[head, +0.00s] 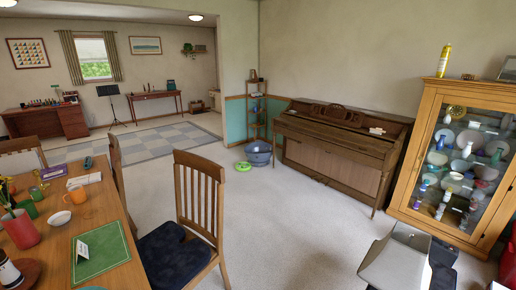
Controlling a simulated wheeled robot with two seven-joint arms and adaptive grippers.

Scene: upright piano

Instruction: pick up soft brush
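I cannot pick out a soft brush with certainty at this distance. The upright piano (333,163) stands against the right-hand wall, with its lid closed or its keys not showing. Grey and black parts at the bottom right look like my own body. Neither of my grippers can be made out.
A dining table (97,213) and chair (201,187) fill the left. A blue tub (259,153) sits by the piano. The carpet between is clear.

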